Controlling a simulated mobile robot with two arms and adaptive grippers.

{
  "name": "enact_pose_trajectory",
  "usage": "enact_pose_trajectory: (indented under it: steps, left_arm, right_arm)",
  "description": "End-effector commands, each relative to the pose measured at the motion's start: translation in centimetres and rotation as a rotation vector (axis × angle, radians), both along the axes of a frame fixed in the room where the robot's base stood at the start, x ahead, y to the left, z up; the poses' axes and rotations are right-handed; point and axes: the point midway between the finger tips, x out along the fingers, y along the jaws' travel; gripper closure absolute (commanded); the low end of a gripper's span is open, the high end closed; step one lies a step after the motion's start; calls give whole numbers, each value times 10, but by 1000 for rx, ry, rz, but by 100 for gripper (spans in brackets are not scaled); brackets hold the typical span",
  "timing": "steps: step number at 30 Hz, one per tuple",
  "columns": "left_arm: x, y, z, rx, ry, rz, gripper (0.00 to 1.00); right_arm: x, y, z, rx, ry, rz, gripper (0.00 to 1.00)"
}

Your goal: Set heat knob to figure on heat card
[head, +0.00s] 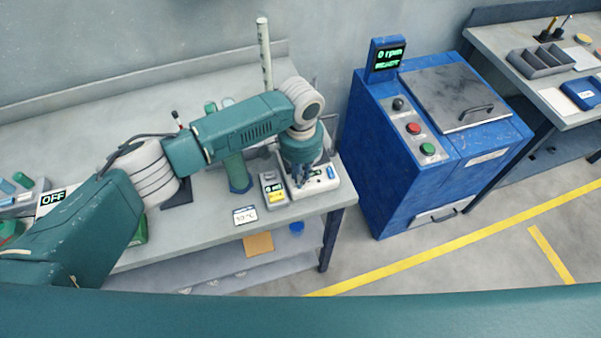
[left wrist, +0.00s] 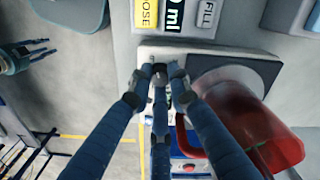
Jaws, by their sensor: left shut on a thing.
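The hot plate unit (head: 327,187) is a pale box near the right end of the bench; its pale casing also shows in the left wrist view (left wrist: 150,52). My left gripper (head: 303,181) points down at its front. In the left wrist view my left gripper's fingers (left wrist: 160,76) are closed around a small dark knob (left wrist: 159,70), which they mostly hide. The heat card (head: 245,215) lies at the bench's front edge and seems to read 50 °C. My right gripper (left wrist: 28,55) shows at the left of the wrist view, its fingers apart and empty.
A dosing box (head: 272,190) with a yellow label stands just left of the hot plate. A red vessel (left wrist: 252,122) is close beside my left fingers. A blue machine (head: 440,150) stands right of the bench, across a gap.

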Motion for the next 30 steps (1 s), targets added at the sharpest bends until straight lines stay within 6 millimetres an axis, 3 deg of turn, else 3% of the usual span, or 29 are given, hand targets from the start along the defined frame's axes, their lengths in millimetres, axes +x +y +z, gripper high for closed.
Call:
enact_pose_trajectory:
  steps: [30]
  left_arm:
    - [2, 0, 2, -2, -4, -954, 100]
  right_arm:
    - [1, 3, 4, 3, 0, 0, 66]
